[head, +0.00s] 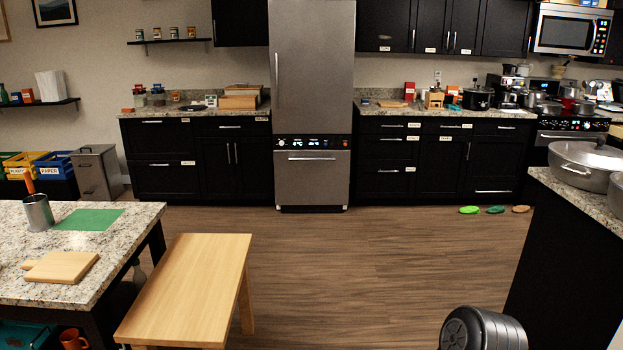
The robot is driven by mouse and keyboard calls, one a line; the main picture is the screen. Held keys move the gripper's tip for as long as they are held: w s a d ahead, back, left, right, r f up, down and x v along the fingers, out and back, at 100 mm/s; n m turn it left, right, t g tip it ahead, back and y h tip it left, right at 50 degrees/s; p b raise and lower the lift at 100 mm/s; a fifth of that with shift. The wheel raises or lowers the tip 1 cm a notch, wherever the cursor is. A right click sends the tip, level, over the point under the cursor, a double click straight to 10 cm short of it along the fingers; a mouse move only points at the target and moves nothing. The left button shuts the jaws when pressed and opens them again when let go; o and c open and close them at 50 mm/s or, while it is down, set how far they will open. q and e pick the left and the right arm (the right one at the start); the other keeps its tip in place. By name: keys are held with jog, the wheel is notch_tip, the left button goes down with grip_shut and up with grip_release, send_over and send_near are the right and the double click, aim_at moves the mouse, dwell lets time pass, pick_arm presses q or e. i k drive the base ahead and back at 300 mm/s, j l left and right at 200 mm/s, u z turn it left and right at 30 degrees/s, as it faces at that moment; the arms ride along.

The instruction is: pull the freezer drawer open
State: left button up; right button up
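A tall steel fridge-freezer (312,75) stands against the back wall between the dark cabinets. Its freezer drawer (311,177) is the lower front, below a dark control strip (311,142) with lit displays. The drawer has a horizontal handle (311,158) near its top edge. The drawer front looks flush with the body, so it appears closed. Neither of my grippers is in view. The fridge is well across the room, and nothing of mine touches it.
A wooden bench (190,285) stands at the front left beside a granite-topped table (130,245). A granite counter (590,200) with pots juts in at right. A dark round object (483,328) is at the bottom edge. Wooden floor (345,255) before the fridge is clear.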

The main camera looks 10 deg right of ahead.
aim_at(317, 177)
jog(key=z, duration=0.5)
jog(key=i, duration=6.7)
jog(key=i+u, duration=0.1)
jog(key=i, duration=0.3)
jog(key=u, duration=0.2)
